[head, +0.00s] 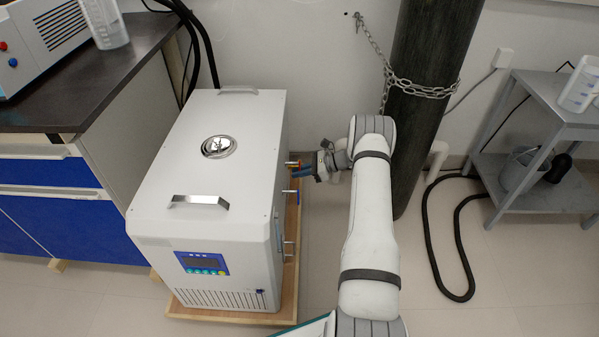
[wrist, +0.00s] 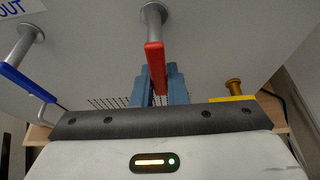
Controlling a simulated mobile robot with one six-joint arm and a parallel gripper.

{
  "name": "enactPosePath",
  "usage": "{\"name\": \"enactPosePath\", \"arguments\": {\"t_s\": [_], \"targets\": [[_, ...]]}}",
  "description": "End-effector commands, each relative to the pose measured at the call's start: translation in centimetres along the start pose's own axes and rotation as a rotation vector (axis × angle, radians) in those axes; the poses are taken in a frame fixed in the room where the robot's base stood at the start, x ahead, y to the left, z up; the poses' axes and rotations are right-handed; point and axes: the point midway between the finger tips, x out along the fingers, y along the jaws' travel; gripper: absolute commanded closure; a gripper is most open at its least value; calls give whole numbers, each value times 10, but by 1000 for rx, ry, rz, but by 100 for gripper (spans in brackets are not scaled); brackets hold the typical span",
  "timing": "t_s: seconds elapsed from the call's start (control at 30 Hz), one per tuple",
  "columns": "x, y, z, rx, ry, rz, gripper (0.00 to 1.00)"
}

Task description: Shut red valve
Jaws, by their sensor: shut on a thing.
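The red valve (wrist: 155,56) is a flat red handle on a metal stem that comes out of the white machine's side panel. In the wrist view, the handle runs down from the stem to between the two blue-grey fingers of my gripper (wrist: 155,85). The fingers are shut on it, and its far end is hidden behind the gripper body. In the head view, my gripper (head: 308,171) is at the machine's right side near the back, and the red handle is hard to make out there.
A blue-handled valve (wrist: 26,82) is left of my gripper, near an "OUT" label (wrist: 18,8). A yellow handle (wrist: 232,99) with a brass fitting is close on the right. The white machine (head: 215,150) stands on a wooden base. A chained dark cylinder (head: 432,90) stands behind my arm.

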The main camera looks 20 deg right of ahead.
Motion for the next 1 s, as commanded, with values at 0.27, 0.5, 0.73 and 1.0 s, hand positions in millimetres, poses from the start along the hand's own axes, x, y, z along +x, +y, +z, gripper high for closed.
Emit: {"name": "enactPosePath", "arguments": {"t_s": [0.27, 0.5, 0.73, 1.0], "targets": [[0, 1, -1, 2, 0, 1, 77], [0, 0, 0, 0, 0, 0, 65], [-8, 0, 1, 0, 0, -1, 65], [-53, 0, 1, 2, 0, -2, 65]]}}
